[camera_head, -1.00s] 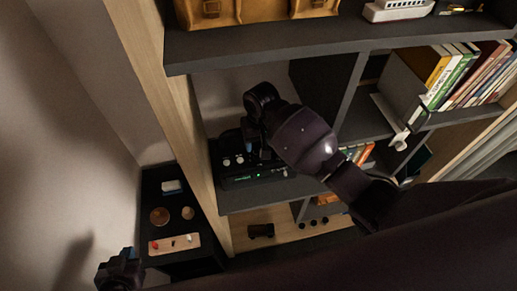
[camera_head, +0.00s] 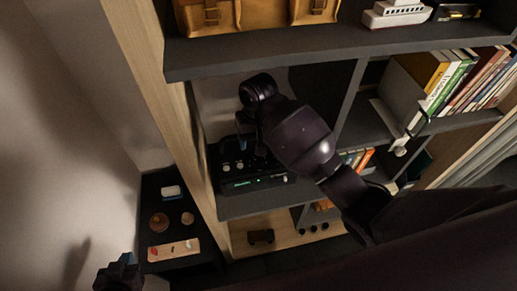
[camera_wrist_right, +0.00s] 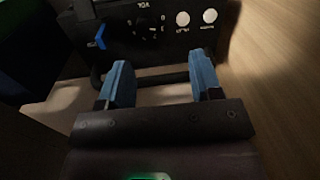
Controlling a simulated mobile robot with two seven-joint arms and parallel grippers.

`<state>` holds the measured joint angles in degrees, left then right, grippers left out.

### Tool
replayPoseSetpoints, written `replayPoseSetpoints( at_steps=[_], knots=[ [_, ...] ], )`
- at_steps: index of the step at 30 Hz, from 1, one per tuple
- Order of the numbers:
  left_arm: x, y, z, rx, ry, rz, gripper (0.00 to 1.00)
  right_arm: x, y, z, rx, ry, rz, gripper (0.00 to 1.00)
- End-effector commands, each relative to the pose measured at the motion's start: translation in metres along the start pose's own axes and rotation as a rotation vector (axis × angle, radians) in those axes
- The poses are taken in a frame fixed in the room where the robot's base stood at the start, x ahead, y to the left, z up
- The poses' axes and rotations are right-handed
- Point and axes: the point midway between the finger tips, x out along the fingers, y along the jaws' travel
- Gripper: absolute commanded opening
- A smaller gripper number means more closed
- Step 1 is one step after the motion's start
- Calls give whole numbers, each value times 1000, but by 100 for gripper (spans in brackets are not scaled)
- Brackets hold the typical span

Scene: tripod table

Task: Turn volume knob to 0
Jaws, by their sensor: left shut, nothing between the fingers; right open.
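The black device (camera_head: 257,183) with a green-lit display sits in the shelf compartment. In the right wrist view its dark panel (camera_wrist_right: 165,50) carries a "VOL" label, upside down, beside a ring of pale marks around the dark volume knob (camera_wrist_right: 148,28); the knob's setting is too dim to read. My right gripper (camera_wrist_right: 160,75) is open, its blue fingertips apart and empty, short of the knob in the picture; contact is not visible. In the head view my right arm covers part of the device. My left gripper (camera_head: 122,268) is shut and empty at the bottom left, away from the device.
Two white round buttons (camera_wrist_right: 196,17) and a small blue piece (camera_wrist_right: 100,37) flank the knob. A shelf board (camera_head: 330,50) is above and a wooden side panel (camera_head: 178,125) is left of the device. Books (camera_head: 465,80) stand at right. A low dark stand (camera_head: 150,185) holds small items.

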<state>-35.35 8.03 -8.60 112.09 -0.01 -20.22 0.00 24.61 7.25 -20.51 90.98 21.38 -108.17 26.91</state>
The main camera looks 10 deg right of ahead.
Motion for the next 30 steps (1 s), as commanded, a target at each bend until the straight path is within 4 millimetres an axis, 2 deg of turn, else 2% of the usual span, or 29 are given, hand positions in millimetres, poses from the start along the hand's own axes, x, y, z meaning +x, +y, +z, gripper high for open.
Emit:
replayPoseSetpoints(
  at_steps=[1,5,18,25,30],
  knots=[
    [0,0,0,0,0,0,0,1,-8,1,-2,1,-16,59],
    [0,0,0,0,0,0,0,0,-11,1,-109,15,-7,59],
    [0,0,0,0,0,0,0,-4,9,-3,-593,1,114,59],
    [0,0,0,0,0,0,0,4,10,-3,-648,-7,115,59],
    [0,0,0,0,0,0,0,27,12,-3,-647,-8,114,59]
  ],
)
